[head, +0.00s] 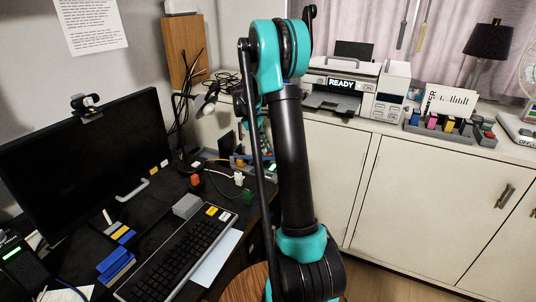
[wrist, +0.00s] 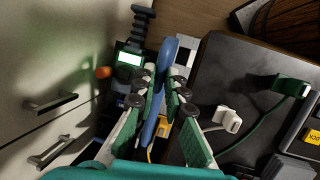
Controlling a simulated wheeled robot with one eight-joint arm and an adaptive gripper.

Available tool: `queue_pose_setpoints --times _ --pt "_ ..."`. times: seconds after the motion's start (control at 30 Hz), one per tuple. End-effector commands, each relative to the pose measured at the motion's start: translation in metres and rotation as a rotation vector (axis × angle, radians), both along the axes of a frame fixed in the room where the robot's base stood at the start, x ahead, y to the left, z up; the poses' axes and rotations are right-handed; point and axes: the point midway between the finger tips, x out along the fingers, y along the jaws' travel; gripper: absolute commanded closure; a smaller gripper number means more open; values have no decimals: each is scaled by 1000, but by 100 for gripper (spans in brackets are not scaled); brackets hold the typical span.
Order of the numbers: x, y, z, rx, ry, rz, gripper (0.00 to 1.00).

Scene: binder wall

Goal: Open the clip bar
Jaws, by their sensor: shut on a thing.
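My gripper (wrist: 162,88) is in the wrist view, with its green-padded fingers shut on a long blue bar (wrist: 169,52). The bar has a rounded far end that shows beyond the fingertips. Its near part runs back between the fingers. It looks like the clip bar, but what it is fixed to is hidden by the fingers. In the head view my arm stands in the middle and hides most of the gripper and the bar.
In the wrist view a green device with a lit screen (wrist: 130,58) stands close beyond the left finger, and a white plug (wrist: 222,118) lies at right. The head view shows a monitor (head: 85,165), a keyboard (head: 180,255) and white cabinets (head: 430,205).

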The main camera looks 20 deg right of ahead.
Motion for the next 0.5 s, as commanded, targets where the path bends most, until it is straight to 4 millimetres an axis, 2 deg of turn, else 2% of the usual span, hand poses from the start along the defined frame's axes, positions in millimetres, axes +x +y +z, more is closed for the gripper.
queue_pose_setpoints --times 0.03,0.2,0.5 --pt "6 6 6 -27 26 6 100" --pt "12 12 19 -83 80 2 100" --pt "12 12 20 -87 85 1 100"
